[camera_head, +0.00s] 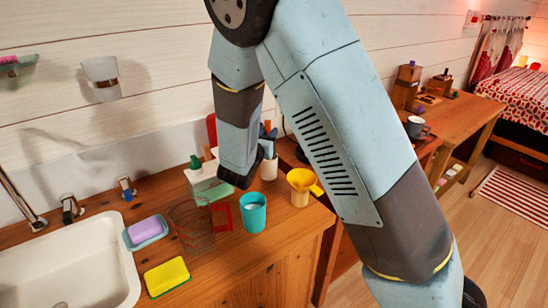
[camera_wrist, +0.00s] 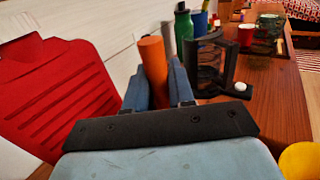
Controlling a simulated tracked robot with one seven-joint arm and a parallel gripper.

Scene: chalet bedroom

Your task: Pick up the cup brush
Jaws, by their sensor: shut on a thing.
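My gripper (camera_head: 267,134) is above the back of the wooden counter in the head view, partly hidden by my wrist. In the wrist view its two blue fingers (camera_wrist: 158,88) are shut on an orange upright handle, which appears to be the cup brush (camera_wrist: 153,60). The orange tip of the cup brush (camera_head: 267,126) also shows between the fingers in the head view.
A green bottle (camera_wrist: 184,28) and black frame (camera_wrist: 222,62) are beyond.

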